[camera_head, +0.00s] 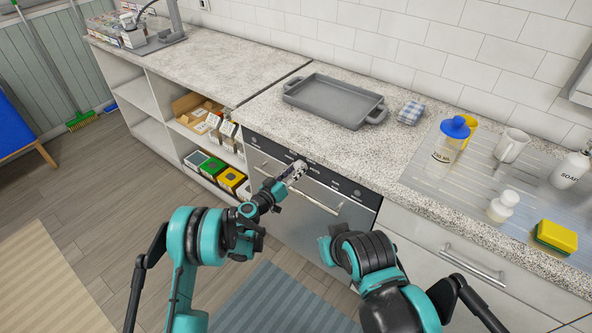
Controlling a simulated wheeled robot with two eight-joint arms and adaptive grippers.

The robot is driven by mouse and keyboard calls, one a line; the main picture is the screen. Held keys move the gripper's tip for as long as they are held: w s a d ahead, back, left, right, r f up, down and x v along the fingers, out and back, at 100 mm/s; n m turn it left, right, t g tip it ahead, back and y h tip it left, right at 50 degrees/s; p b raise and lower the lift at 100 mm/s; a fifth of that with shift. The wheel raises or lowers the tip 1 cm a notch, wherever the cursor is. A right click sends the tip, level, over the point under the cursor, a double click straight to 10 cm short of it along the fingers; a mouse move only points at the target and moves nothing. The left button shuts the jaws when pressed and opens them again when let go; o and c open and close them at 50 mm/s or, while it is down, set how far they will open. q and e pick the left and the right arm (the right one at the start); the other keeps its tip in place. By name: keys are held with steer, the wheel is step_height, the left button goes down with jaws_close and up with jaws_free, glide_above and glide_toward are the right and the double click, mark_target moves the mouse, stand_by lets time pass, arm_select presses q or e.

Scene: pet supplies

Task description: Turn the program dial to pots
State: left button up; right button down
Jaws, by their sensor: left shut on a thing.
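A built-in dishwasher with a dark control panel (318,175) stands under the counter, its door (310,222) closed. My left gripper (297,170) is at the middle of the panel, shut on what appears to be the program dial. The gripper covers the dial, so its pointer and setting are hidden. Panel markings are too small to read. My right arm (368,255) is bent in front of the dishwasher's right side, and I cannot make out its gripper.
The door's bar handle (325,205) runs just below the panel, close to my left gripper. A grey tray (335,98) and a checked cloth (411,112) lie on the counter above. Open shelves with boxes (213,167) stand left; a drawer handle (472,266) projects at right.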

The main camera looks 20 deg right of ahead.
arm_select(q)
steer(key=shift+m, duration=1.4)
steer(key=o, duration=1.2)
steer(key=shift+f, duration=0.1)
steer(key=shift+c, duration=0.2)
steer(key=v, duration=0.7)
steer(key=shift+s+a, duration=0.2)
